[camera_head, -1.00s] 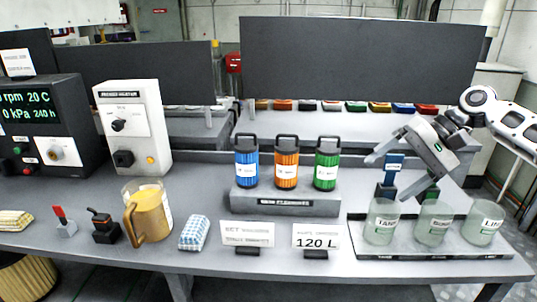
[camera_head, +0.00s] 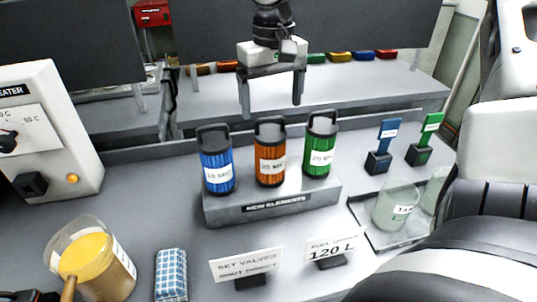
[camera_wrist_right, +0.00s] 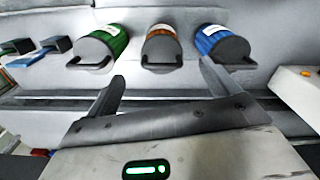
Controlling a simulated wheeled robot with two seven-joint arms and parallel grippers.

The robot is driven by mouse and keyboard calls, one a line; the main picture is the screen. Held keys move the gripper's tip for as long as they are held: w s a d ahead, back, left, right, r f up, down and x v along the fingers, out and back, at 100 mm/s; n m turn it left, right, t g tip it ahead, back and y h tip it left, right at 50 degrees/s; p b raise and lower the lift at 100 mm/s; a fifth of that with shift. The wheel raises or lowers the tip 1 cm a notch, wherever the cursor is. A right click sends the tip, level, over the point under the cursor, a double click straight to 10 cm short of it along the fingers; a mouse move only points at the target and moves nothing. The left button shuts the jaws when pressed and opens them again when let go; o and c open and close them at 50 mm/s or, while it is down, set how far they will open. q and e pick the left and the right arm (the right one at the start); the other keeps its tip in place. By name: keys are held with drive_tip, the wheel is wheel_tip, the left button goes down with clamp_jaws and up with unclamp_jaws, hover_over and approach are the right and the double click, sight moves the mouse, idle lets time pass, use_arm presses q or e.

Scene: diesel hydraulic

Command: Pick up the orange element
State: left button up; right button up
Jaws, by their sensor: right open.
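The orange element (camera_head: 270,155) stands upright between the blue element (camera_head: 217,165) and the green element (camera_head: 319,148) on the grey "NEW ELEMENTS" stand (camera_head: 262,207). It has a dark cap with a loop handle and a white label. My right gripper (camera_head: 271,105) is open and empty, behind and above the orange element in the head view, fingers pointing down. In the right wrist view the orange element (camera_wrist_right: 161,48) shows ahead, between and beyond the two open fingers (camera_wrist_right: 160,82), apart from them. My left gripper is not in view.
A jug of yellow liquid (camera_head: 92,262) and a checkered cloth (camera_head: 171,274) are front left. Label signs (camera_head: 246,265) stand in front of the stand. Glass beakers (camera_head: 396,204) and blue and green tags (camera_head: 384,146) are to the right. A dark panel rises behind.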

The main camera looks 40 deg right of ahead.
sight(270, 132)
drive_tip(key=f, duration=0.8)
drive_tip(key=shift+w+f, duration=0.3)
drive_tip(key=shift+f, duration=0.05)
drive_tip(key=c, duration=1.4)
drive_tip(key=shift+r, duration=0.15)
drive_tip(key=shift+c, duration=0.2)
